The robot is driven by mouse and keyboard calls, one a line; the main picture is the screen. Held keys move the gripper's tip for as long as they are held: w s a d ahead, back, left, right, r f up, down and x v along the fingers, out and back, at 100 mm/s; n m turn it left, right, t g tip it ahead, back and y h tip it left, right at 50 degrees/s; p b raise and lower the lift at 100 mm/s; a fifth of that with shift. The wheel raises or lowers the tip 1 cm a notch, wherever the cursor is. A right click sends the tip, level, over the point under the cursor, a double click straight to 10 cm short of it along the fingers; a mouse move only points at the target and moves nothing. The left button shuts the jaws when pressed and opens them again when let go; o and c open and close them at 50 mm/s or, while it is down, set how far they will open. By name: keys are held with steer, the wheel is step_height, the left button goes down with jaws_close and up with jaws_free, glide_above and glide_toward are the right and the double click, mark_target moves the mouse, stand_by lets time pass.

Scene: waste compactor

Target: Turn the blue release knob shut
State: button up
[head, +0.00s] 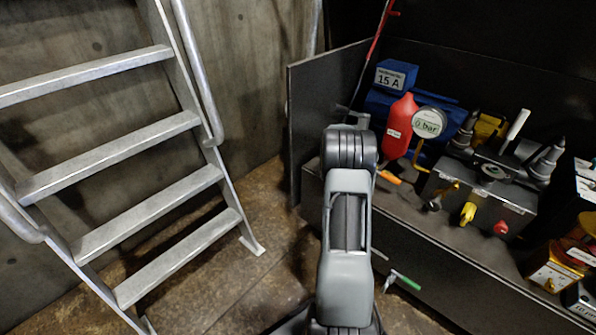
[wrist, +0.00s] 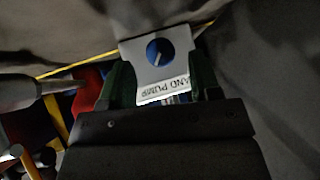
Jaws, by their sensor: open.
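The blue release knob (wrist: 160,52) shows in the wrist view as a round blue disc with a pale pointer line slanting across it. It sits on a white plate (wrist: 178,69) whose lettering, upside down here, reads partly "AND PUMP". My gripper (wrist: 161,76) is open, with one dark green finger at each side of the plate's lower part. The knob shows just beyond the fingers, and nothing is clearly held. I cannot tell whether the fingers touch the plate. In the head view my arm covers the middle, and I cannot make out the knob or the fingertips there.
Right of my arm, a dark bench holds a red bottle (head: 399,126), a pressure gauge (head: 428,122), a blue box labelled 15 A (head: 395,75), and a valve block with a yellow knob (head: 468,213) and red knob (head: 501,228). A metal ladder (head: 120,190) stands left.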

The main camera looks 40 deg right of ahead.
steer(key=v, duration=1.1)
steer(key=s+a+r+n+y, duration=0.1)
steer(key=s+a+r+n, duration=0.1)
steer(key=a, duration=0.8)
steer(key=s+a+r+n+y, duration=0.1)
steer(key=s+a+r+n, duration=0.1)
steer(key=a, duration=0.8)
steer(key=shift+s+r+n+g+y, duration=0.15)
steer(key=shift+s+n+g+y, duration=0.25)
steer(key=shift+s+n, duration=0.55)
steer(key=shift+w, duration=0.1)
